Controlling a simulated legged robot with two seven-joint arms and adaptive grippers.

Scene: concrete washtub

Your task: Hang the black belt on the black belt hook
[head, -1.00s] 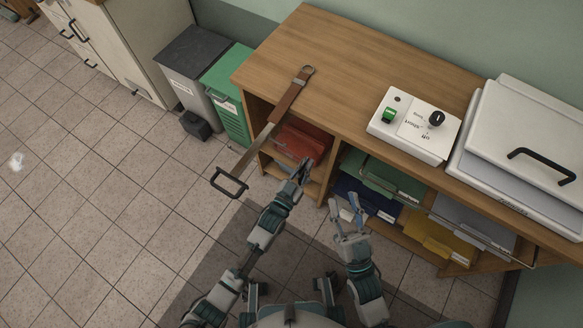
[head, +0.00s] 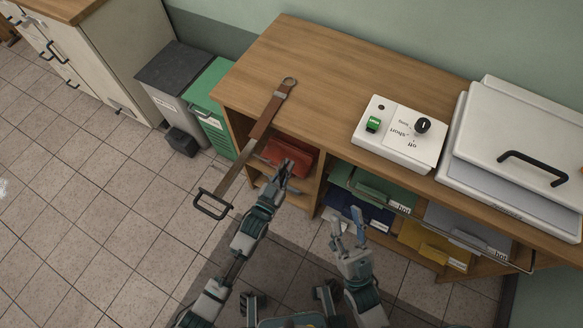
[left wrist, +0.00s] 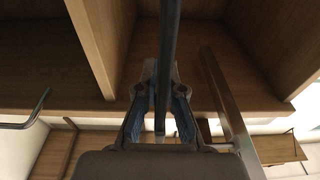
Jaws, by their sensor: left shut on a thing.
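A brown strap (head: 262,127) lies over the desk's front edge in the head view, with a metal ring at its upper end and a black rectangular loop (head: 212,204) at its lower end, out in front of the desk. My left gripper (head: 282,178) is in front of the open shelf, right of the strap. It is shut on a thin dark bar (left wrist: 169,60), seen between its fingers in the left wrist view; I cannot tell if this is the black belt. My right gripper (head: 347,226) is open and empty in front of the shelves. I cannot make out the belt hook for certain.
A red folder (head: 292,154) sits in the left compartment, behind my left gripper. Green, blue and yellow folders fill the shelves to the right. A white switch box (head: 397,135) stands on the desk. Grey and green bins (head: 207,97) stand left. The floor left is clear.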

